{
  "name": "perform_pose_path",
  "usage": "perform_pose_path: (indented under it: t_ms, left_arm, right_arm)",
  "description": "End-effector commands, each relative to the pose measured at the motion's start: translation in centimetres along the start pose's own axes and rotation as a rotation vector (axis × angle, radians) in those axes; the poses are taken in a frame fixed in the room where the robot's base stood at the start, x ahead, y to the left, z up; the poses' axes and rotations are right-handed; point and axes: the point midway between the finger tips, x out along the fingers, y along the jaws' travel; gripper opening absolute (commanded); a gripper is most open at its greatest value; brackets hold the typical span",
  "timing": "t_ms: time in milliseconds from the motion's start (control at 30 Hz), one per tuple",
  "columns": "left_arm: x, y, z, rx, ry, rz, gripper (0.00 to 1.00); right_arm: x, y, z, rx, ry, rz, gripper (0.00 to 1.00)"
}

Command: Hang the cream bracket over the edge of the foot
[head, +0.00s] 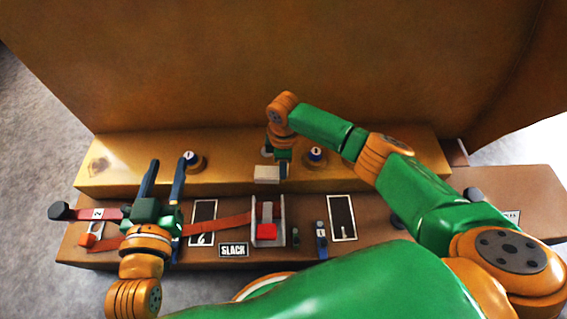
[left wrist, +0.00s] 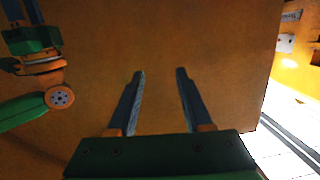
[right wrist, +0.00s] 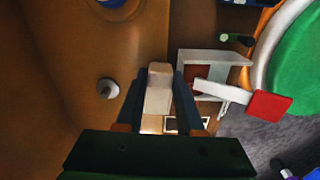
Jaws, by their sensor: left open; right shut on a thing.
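The cream bracket (head: 266,174) is a small pale block in the head view, at the front edge of the yellow ledge (head: 225,177), which appears to be the foot. My right gripper (head: 281,168) is shut on the bracket. In the right wrist view the bracket (right wrist: 158,90) sits between the two dark fingers. I cannot tell whether it touches the ledge or hangs over its edge. My left gripper (head: 167,163) is open and empty near the ledge's left part. Its spread fingers also show in the left wrist view (left wrist: 160,75), with nothing between them.
A brown bench in front carries a red strap (head: 215,224), a metal frame with a red block (head: 267,231), a SLACK plate (head: 233,250) and two black-framed panels. Round knobs (head: 192,160) stand on the ledge. A tall orange-brown wall (head: 230,70) rises behind.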

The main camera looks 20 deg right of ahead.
Motion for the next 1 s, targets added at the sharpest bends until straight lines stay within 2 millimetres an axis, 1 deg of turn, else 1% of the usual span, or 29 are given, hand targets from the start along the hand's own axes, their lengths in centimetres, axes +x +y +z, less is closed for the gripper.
perform_pose_path:
  t_ms: [267,633,800,1000]
  left_arm:
    - [0.0,0.3,-3.0,0.004,0.161,0.008,0.50]
    - [-0.9,0.8,-7.0,0.006,0.374,0.019,0.50]
    - [-1.4,0.9,-8.1,0.007,0.440,0.023,0.50]
    - [-1.6,1.0,-8.7,0.007,0.467,0.024,0.50]
  right_arm:
    - [0.8,0.0,0.0,0.000,0.001,0.001,0.00]
    - [1.8,0.0,0.0,0.000,0.000,0.001,0.00]
    - [2.1,0.0,0.0,-0.001,-0.001,0.000,0.00]
    - [2.1,0.0,0.0,-0.001,0.000,0.000,0.00]
